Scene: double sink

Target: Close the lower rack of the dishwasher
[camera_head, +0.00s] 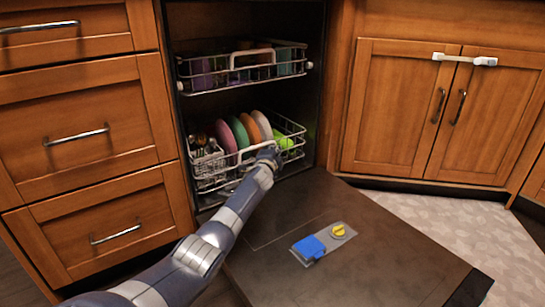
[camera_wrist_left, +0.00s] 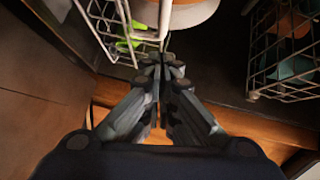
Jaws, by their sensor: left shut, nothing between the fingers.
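The dishwasher's lower rack (camera_head: 212,184) is a wire basket with a white front handle, holding upright coloured plates and a cutlery basket. It sits largely inside the dark tub, its front near the opening. My left arm reaches in from below, and my left gripper (camera_head: 267,154) is at the right part of the rack's front handle. In the left wrist view my left gripper (camera_wrist_left: 160,62) is shut and empty, its tips close to the lower rack (camera_wrist_left: 100,25) and a plate. Whether the tips touch the rack is unclear. My right gripper is not in view.
The upper rack (camera_head: 240,72) holds cups above. The dishwasher door (camera_head: 380,260) lies open and flat, with a blue and yellow dispenser (camera_head: 322,243) on it. Drawers (camera_head: 90,140) stand left, and a cabinet with a white latch (camera_head: 465,59) stands right.

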